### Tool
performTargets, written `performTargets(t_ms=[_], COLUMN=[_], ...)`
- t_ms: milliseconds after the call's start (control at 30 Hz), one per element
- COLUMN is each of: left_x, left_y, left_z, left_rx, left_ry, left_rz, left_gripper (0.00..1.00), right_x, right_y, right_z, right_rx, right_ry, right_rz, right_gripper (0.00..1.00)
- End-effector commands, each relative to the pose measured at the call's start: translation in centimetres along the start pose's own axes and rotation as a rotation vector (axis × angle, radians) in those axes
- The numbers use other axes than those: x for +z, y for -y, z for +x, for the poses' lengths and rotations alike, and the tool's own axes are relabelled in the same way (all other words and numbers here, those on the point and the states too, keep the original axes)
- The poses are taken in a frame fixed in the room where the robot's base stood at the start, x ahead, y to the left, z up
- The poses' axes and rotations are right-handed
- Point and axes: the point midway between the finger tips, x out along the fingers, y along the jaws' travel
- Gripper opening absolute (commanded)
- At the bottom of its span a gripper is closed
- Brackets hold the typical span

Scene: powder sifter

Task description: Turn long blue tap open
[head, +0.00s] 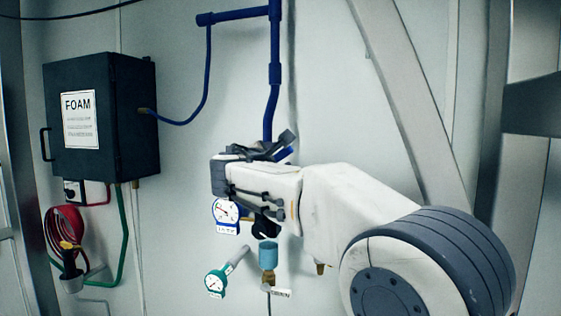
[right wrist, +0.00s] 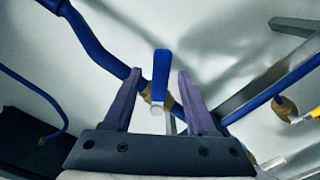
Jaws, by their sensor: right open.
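The long blue tap handle (right wrist: 161,70) stands upright in the right wrist view, on a brass valve body (right wrist: 157,98) in the blue pipe. My right gripper (right wrist: 159,76) is open, with one dark finger on each side of the handle. Gaps show between the handle and both fingers, so it is not clamped. In the head view my right gripper (head: 287,144) is against the wall area at the lower end of the blue pipe (head: 275,60). There, my gripper and wrist mostly hide the tap. My left gripper is not in view.
A dark FOAM box (head: 100,120) hangs on the wall at left, with a red coiled hose (head: 64,232) below it. A white-faced gauge (head: 226,211), a teal gauge (head: 215,281) and a teal cylinder (head: 268,255) sit below my right wrist. A diagonal beam (head: 410,95) stands at right.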

Motion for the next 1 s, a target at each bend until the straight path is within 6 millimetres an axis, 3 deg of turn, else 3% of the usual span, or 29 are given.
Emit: performTargets(t_ms=[100, 333, 500, 767, 900, 933, 1000], left_x=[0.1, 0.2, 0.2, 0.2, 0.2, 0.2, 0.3], left_y=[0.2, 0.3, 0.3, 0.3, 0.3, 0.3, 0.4], left_z=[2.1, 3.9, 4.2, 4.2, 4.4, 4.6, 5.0], left_rx=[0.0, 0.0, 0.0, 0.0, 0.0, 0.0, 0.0], left_ry=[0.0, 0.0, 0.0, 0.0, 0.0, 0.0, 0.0], left_rz=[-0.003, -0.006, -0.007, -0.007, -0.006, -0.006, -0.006], left_gripper=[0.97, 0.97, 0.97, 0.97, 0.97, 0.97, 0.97], right_x=[-0.4, -0.3, -0.1, -0.1, 0.0, 0.1, 0.5], right_y=[0.4, 0.2, 0.1, 0.0, 0.6, 0.9, 2.1], right_z=[-2.7, -6.6, -7.9, -8.0, -7.9, -7.9, -7.9], right_rx=[0.004, 0.002, 0.0, -0.001, 0.008, 0.015, 0.038], right_ry=[-0.003, -0.003, -0.001, 0.0, 0.008, 0.014, 0.036], right_rz=[0.004, 0.002, 0.0, -0.001, -0.068, -0.118, -0.297], right_gripper=[0.57, 0.57, 0.57, 0.57, 0.08, 0.0, 0.0])
